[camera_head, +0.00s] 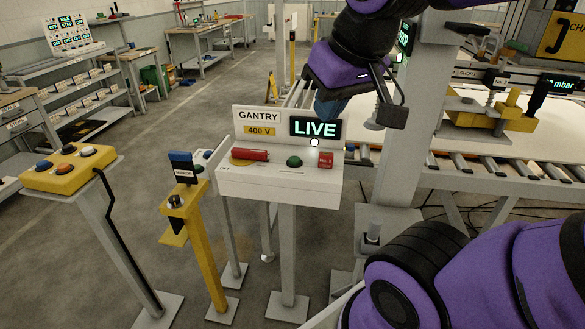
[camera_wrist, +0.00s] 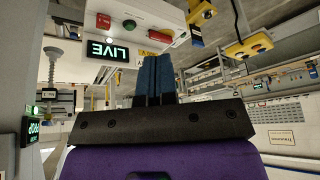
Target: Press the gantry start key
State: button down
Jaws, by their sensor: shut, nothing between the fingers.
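The white gantry console (camera_head: 280,188) stands on a post in the middle of the head view. Its back plate reads GANTRY, 400 V, and a display (camera_head: 315,127) reads LIVE. On its top are a red handle (camera_head: 252,155), a green button (camera_head: 294,162) and a red No. 1 block (camera_head: 326,159). No start lettering is legible beside the green button. In the wrist view, upside down, the fingers (camera_wrist: 153,75) point toward the console, apart from the green button (camera_wrist: 129,26).
A yellow box with coloured buttons (camera_head: 72,168) stands on a post at left. A yellow post (camera_head: 204,250) with a blue-topped sign is just left of the console. A roller conveyor (camera_head: 500,183) and grey gantry column stand at right. Open floor lies behind left.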

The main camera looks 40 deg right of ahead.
jog(key=w+d+m+g, duration=0.1)
jog(key=w+d+m, duration=0.15)
jog(key=w, duration=0.55)
jog(key=m+g, duration=0.3)
jog(key=m, duration=0.3)
send_over(295, 158)
jog(key=s+d, duration=0.1)
notch_tip(295, 158, down, 14)
jog(key=shift+r+y, duration=0.2)
jog(key=shift+y, duration=0.2)
jog(key=shift+d+f, duration=0.1)
jog(key=f, duration=0.9)
jog(key=a+f, duration=0.1)
jog(key=f, duration=0.3)
jog(key=shift+w+f, duration=0.35)
jog(key=shift+f, duration=0.05)
